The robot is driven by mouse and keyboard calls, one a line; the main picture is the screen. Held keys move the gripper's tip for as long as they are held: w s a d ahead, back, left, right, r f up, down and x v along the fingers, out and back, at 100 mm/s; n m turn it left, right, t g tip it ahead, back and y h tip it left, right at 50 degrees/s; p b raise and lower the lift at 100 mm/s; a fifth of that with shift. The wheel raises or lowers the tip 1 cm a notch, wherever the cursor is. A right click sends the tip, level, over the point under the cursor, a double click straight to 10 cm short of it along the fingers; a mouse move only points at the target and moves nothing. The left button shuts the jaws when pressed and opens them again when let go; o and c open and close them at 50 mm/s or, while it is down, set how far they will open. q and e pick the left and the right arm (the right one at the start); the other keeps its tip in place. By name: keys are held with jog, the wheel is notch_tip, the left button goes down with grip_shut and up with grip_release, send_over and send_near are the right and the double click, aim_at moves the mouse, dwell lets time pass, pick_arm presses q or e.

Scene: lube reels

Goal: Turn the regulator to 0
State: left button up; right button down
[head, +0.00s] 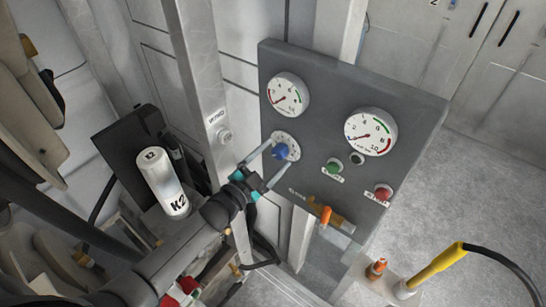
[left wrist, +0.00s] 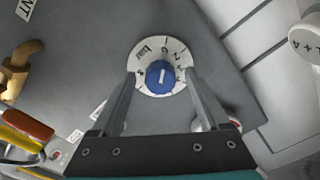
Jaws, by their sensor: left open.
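The regulator is a blue knob (head: 281,151) on a round white dial (head: 292,141) on the grey panel (head: 330,105). In the left wrist view the blue knob (left wrist: 160,76) has a white mark, and the white dial (left wrist: 147,50) around it carries numbers. My left gripper (head: 277,154) is at the dial, with its open fingers on either side of the knob. In the left wrist view the left gripper's fingers (left wrist: 160,85) flank the knob with a gap visible. Whether they touch it cannot be told. My right gripper is not in view.
Two gauges, upper left (head: 288,95) and right (head: 371,132), sit on the panel. A green button (head: 334,166), a red button (head: 383,192) and an orange-handled valve (head: 327,215) lie lower. A white K2 canister (head: 163,182) stands left of my arm. A yellow nozzle (head: 437,265) is lower right.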

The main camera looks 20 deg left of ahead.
pick_arm(q)
jog(key=v, duration=1.5)
jog(key=shift+s, duration=0.15)
dwell(0.4)
